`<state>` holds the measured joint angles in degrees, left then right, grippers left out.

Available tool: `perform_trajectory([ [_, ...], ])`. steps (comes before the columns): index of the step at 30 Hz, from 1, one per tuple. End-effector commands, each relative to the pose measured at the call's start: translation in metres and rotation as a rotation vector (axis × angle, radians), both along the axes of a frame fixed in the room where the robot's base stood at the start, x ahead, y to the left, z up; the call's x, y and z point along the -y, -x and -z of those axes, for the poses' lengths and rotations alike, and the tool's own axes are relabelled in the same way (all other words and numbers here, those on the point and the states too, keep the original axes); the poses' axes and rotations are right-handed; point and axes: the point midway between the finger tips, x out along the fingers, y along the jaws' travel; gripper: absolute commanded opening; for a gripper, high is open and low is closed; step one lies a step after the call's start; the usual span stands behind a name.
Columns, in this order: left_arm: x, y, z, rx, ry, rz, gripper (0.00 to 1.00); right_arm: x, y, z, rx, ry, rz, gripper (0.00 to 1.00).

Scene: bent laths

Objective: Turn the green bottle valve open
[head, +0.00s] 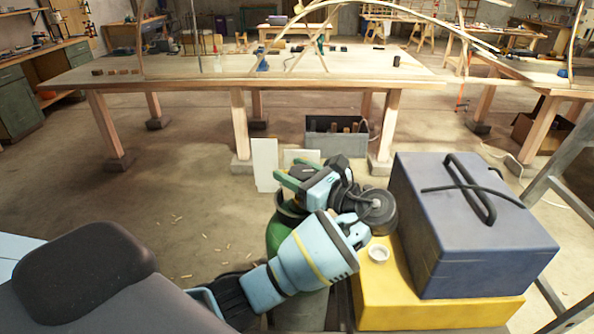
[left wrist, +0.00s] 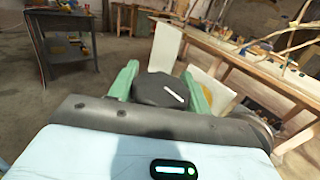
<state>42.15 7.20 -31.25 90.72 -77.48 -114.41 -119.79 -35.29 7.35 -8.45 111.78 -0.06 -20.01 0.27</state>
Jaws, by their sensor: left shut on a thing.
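The green bottle (head: 276,238) stands upright in front of me in the head view, largely hidden behind my left arm. My left gripper (head: 289,177) is at the bottle's top. In the left wrist view its two green fingers stand on either side of a dark, many-sided valve knob (left wrist: 160,90) with a white line across it. The gripper (left wrist: 163,92) is shut on this knob. The white line slants down to the right in that view. The valve's stem is hidden below the knob. My right gripper is not in view.
A yellow case (head: 440,314) bearing a blue toolbox (head: 470,235) stands close on the right. Beyond are white panels (head: 264,165), a grey crate (head: 321,143) and a long wooden workbench (head: 190,80). The floor at left is mostly open.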

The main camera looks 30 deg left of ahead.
Motion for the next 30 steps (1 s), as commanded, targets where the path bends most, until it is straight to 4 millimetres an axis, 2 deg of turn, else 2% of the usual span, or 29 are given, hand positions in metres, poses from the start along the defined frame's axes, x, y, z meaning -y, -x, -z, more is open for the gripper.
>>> perform_trajectory([
  [6, 0.0012, 0.0027, 0.0006, -0.005, 0.005, -0.187, 0.26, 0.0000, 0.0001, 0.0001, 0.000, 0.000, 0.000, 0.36],
  [15, 0.0010, 0.0058, -0.0003, -0.001, 0.002, -0.356, 0.26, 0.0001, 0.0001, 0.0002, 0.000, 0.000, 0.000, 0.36],
  [30, 0.0001, 0.0079, -0.0011, 0.004, -0.002, -0.442, 0.26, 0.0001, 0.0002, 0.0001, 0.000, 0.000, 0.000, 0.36],
])
